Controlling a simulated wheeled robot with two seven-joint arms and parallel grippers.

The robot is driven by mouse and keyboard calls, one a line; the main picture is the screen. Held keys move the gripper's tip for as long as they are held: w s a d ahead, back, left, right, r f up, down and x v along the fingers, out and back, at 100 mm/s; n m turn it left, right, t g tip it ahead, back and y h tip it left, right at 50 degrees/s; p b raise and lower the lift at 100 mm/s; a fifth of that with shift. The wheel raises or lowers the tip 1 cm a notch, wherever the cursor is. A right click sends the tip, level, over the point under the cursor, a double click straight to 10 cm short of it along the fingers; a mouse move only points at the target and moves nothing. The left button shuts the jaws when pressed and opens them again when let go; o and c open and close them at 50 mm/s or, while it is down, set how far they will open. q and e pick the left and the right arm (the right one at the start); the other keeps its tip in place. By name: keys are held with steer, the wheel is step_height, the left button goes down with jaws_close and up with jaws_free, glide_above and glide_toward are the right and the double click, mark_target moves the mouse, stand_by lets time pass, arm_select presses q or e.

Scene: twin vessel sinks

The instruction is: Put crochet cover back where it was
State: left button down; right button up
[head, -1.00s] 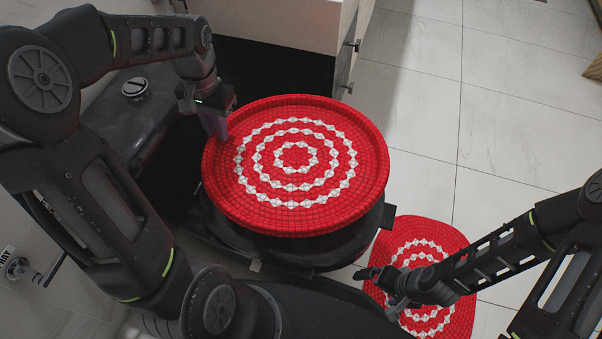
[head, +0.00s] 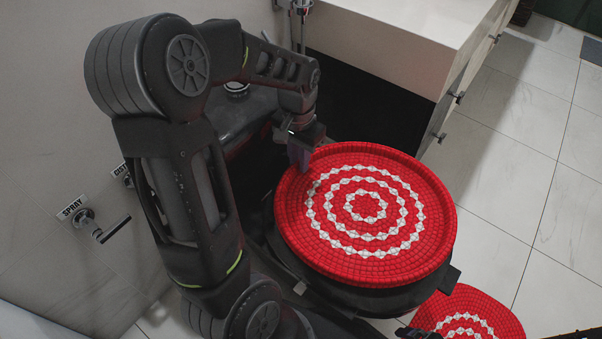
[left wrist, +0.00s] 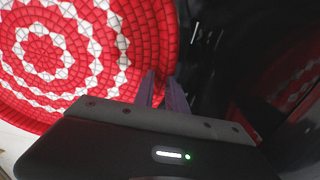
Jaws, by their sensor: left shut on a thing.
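The crochet cover (head: 364,205) is round and red with white rings and a raised rim. In the head view it lies over a round black body (head: 395,296), right of centre. My left gripper (head: 303,160) is shut on the cover's upper-left rim. In the left wrist view the cover (left wrist: 75,55) fills the upper left, and the fingers (left wrist: 163,88) meet its edge. A similar red and white round piece (head: 468,312) lies on the floor at the lower right. Only a small dark part of my right gripper (head: 418,333) shows at the bottom edge; its fingers cannot be made out.
A black tank with a round silver button (head: 236,88) stands behind my left arm. A white-topped cabinet (head: 410,40) is behind the cover, with dark space beneath. A wall sprayer fitting (head: 97,226) is at the left. The tiled floor (head: 520,150) at the right is clear.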

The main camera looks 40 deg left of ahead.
mark_target(299, 173)
arm_select(q)
steer(key=shift+f+b, duration=1)
steer(key=shift+f, duration=1.5)
steer(key=shift+f, duration=0.15)
steer(key=c, duration=1.4)
jaws_free()
steer(key=shift+o, duration=0.2)
step_height(299, 173, up, 12)
steer(key=p, duration=0.4)
steer(key=shift+r+p, duration=0.2)
steer(key=shift+p, duration=0.2)
